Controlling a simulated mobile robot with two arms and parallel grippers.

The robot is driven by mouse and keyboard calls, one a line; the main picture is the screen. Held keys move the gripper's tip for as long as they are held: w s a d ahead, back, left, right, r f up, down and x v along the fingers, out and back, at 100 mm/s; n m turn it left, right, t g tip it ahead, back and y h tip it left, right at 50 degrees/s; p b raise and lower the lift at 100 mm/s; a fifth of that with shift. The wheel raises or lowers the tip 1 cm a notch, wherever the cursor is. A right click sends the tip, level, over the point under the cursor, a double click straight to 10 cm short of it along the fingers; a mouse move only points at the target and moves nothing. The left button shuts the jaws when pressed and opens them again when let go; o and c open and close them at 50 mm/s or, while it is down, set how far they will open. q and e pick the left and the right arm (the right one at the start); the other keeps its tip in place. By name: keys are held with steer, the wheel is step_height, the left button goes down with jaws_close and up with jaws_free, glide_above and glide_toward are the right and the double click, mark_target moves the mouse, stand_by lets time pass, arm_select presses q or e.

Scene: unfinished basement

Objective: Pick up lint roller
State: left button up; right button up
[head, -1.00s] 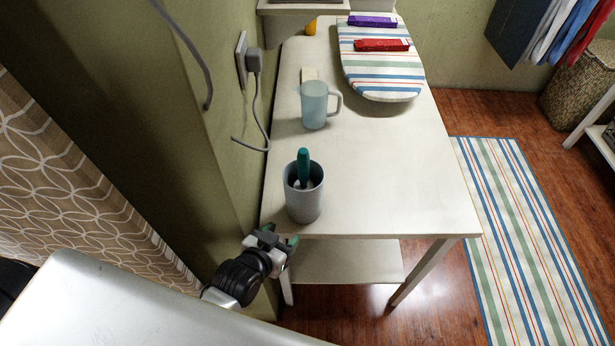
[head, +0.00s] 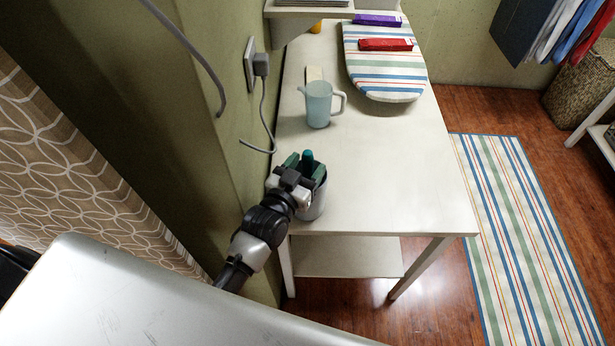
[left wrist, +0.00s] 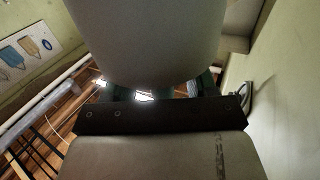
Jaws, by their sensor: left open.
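A teal handle (head: 308,157), likely the lint roller's, stands upright in a grey cup (head: 317,204) at the near left of the white table. The rest of it is hidden inside the cup. My left gripper (head: 304,167) is open at the cup's upper left, its green-tipped fingers close to the handle in the picture. I cannot tell whether they touch it or the cup. In the left wrist view, a large rounded grey surface, likely the cup (left wrist: 150,40), fills the top middle beyond the fingers. My right gripper is not in view.
On the white table (head: 400,185) a light blue pitcher (head: 318,104) stands behind the cup. Farther back lies a striped ironing board (head: 385,75) with a red box (head: 386,44) and a purple box (head: 377,19). A wall plug's cord (head: 264,110) hangs at the left. The table's right half is clear.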

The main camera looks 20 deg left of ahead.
arm_select(q)
steer(key=w, duration=0.2)
steer(key=shift+w+d, duration=0.25)
steer(key=shift+w, duration=0.1)
steer(key=shift+s, duration=0.1)
steer(key=shift+c, duration=0.9)
jaws_close()
